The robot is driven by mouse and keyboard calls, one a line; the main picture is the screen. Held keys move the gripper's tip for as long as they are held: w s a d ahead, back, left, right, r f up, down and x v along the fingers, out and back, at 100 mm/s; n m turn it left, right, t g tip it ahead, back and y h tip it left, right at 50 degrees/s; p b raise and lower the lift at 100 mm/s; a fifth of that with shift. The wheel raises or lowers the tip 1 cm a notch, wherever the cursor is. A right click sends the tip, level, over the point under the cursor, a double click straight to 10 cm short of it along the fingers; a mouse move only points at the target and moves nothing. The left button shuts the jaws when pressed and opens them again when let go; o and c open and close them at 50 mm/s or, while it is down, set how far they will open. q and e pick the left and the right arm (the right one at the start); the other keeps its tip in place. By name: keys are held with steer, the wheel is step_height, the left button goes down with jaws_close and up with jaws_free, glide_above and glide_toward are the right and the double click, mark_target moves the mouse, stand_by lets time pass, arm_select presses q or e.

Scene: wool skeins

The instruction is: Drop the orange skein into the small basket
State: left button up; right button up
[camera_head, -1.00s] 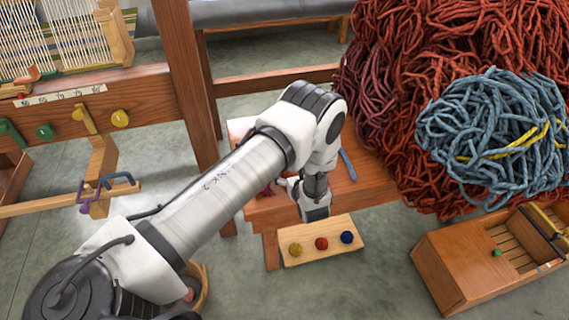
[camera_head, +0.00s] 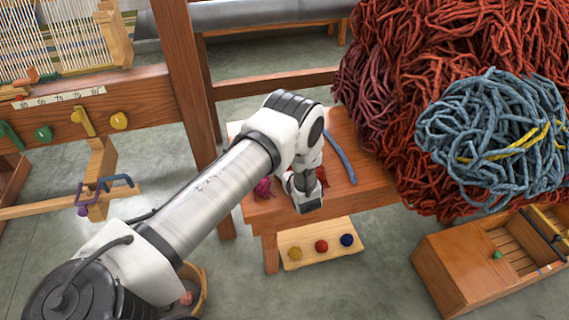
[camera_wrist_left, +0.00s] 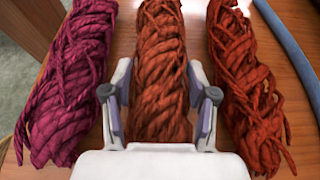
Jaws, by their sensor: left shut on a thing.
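The orange skein (camera_wrist_left: 162,70) lies on the wooden bench (camera_head: 362,180), in the middle of the row in the left wrist view. My left gripper (camera_wrist_left: 160,105) has a finger on each side of it and is shut on it. A magenta skein (camera_wrist_left: 72,85) lies to its left and a redder skein (camera_wrist_left: 245,85) to its right. In the head view my left gripper (camera_head: 306,200) is low over the bench, and my arm hides most of the skeins. A small round basket (camera_head: 201,292) with something pinkish inside stands on the floor, partly hidden by my arm.
A blue rod (camera_head: 341,157) lies on the bench. A plank with three coloured balls (camera_head: 321,246) juts from the bench front. A huge red wool heap with a blue-grey bundle (camera_head: 492,135) fills the right, above a wooden box (camera_head: 450,265). A loom (camera_head: 90,105) stands at left.

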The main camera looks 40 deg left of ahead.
arm_select(q)
step_height(320, 180, up, 10)
steer(key=shift+p, duration=0.65)
